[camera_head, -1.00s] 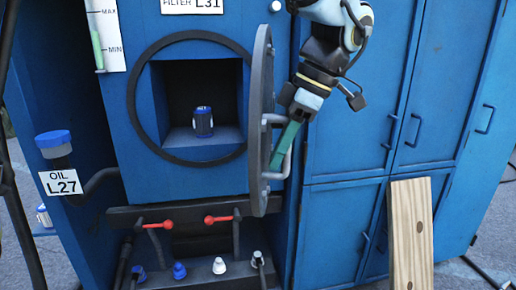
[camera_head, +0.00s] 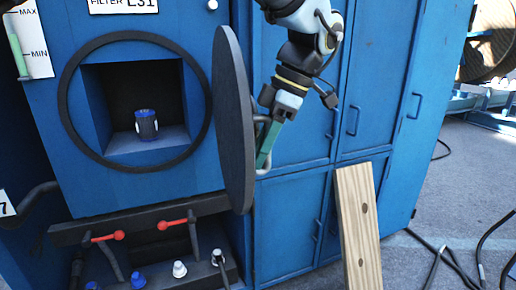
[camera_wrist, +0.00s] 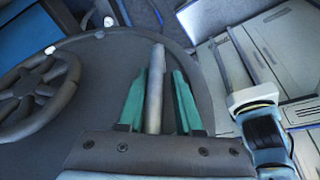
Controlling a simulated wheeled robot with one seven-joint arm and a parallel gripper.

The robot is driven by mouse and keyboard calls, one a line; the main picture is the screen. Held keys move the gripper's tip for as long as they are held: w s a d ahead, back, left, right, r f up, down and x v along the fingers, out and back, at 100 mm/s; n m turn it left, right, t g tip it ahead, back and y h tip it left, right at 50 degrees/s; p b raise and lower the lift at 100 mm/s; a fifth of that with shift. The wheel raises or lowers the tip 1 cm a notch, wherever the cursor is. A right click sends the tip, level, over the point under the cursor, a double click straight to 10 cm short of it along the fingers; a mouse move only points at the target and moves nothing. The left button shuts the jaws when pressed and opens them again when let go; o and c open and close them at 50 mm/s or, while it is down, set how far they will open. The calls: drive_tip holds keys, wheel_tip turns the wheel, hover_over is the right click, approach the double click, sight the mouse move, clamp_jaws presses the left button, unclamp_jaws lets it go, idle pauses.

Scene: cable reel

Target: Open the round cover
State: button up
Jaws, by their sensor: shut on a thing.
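The round cover (camera_head: 232,120) is a dark grey disc, swung out on the right side of the round opening (camera_head: 136,175) and seen nearly edge-on in the head view. Its outer face (camera_wrist: 110,60) fills much of the wrist view. My gripper (camera_head: 264,158) is at the cover's outer side, shut on the grey bar handle (camera_wrist: 155,90), with a teal finger on each side of it. The handle is mostly hidden behind the fingers in the head view. A dark spoked handwheel (camera_wrist: 38,95) shows at the left of the wrist view.
A blue-capped filter (camera_head: 147,125) stands inside the square recess. Red-handled valves (camera_head: 172,224) sit below the opening. Blue cabinet doors (camera_head: 290,225) are close behind my arm. A wooden plank (camera_head: 357,225) leans at the right, and cables (camera_head: 440,255) lie on the floor beyond.

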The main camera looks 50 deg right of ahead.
drive_tip(key=o, duration=0.4)
drive_tip(key=shift+s, duration=0.25)
drive_tip(key=shift+w, duration=0.1)
drive_tip(key=shift+r, duration=0.1)
drive_tip(key=v, duration=1)
drive_tip(key=shift+d+r, duration=0.1)
drive_tip(key=shift+r, duration=0.2)
